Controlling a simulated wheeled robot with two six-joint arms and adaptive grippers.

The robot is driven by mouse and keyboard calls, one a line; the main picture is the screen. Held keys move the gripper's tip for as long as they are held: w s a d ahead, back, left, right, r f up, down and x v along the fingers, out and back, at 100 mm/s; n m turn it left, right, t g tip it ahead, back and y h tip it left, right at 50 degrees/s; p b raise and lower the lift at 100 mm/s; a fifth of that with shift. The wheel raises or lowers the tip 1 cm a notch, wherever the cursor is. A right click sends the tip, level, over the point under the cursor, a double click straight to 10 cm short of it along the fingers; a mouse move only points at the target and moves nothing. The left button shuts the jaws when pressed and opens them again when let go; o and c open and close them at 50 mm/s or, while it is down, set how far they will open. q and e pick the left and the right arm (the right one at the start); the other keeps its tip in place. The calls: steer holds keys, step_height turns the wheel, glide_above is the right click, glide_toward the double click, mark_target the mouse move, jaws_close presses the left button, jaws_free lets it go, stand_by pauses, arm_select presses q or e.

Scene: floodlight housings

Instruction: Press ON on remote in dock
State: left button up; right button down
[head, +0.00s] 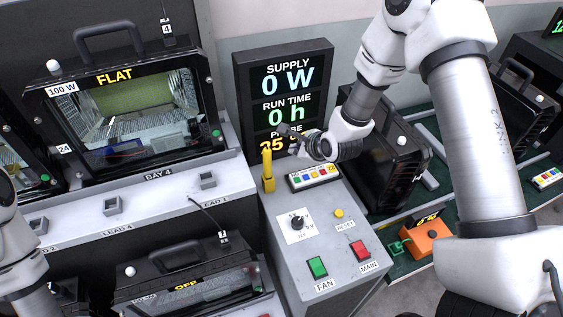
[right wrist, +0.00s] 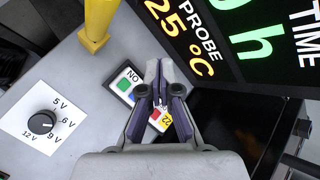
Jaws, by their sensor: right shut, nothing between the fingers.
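The remote (head: 313,176) lies in its dark dock on the grey console, below the display. It is pale, with a row of coloured buttons. In the right wrist view the remote (right wrist: 127,80) shows its ON end, upside down, with a green button; its middle is hidden behind my fingers. My right gripper (head: 287,131) is shut and empty, in front of the display's lower part. In the right wrist view the gripper (right wrist: 160,68) overlaps the remote; I cannot tell whether it touches. My left gripper is out of view; only part of my left arm shows.
A yellow post (head: 267,172) stands left of the remote. The black display (head: 286,95) rises behind and reads 0 W and 0 h. A knob (head: 297,222), green FAN button (head: 317,267) and red MAIN button (head: 361,250) sit on the console. A black floodlight (head: 395,165) stands at right.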

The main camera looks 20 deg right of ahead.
mark_target(298, 181)
steer(key=f+b, duration=0.2)
steer(key=s+f+b, duration=0.1)
steer(key=f+b, duration=0.1)
steer(key=f, duration=0.1)
steer(key=f+b, duration=0.2)
steer(key=f, duration=0.1)
steer(key=shift+s+d+f, duration=0.15)
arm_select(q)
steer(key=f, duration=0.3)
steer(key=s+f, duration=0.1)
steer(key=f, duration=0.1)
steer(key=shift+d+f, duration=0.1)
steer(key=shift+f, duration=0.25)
arm_select(e)
steer(key=shift+s, duration=0.15)
stand_by(0.5)
arm_select(q)
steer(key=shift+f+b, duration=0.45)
steer(key=shift+b, duration=0.05)
arm_select(e)
steer(key=shift+f, duration=0.35)
